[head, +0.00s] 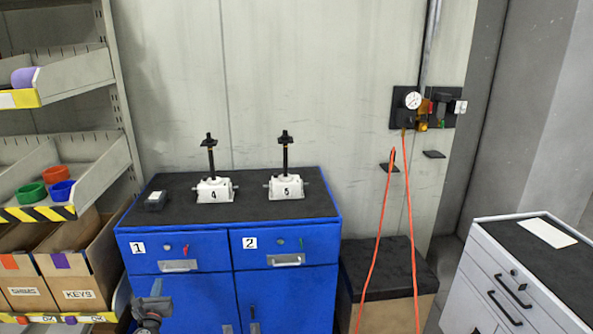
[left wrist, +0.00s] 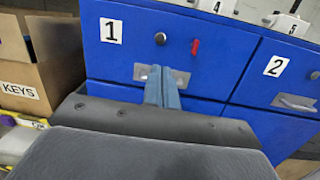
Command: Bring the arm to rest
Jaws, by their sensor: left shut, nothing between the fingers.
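My left gripper (head: 155,288) shows at the bottom left of the head view, in front of the blue cabinet (head: 190,300) and below drawer 1 (head: 178,252). In the left wrist view its blue-grey fingers (left wrist: 165,80) are together with nothing between them. They overlap the handle of drawer 1 in that picture; I cannot tell whether they touch it. Drawers 1 and 2 (head: 287,246) look closed. My right gripper is in neither view.
Two screw jacks, 4 (head: 213,189) and 5 (head: 286,187), stand upright on the cabinet top. A shelf with bins (head: 55,180) and a KEYS box (head: 85,270) is at left. Orange hoses (head: 408,200) hang at right, near a white drawer unit (head: 500,280).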

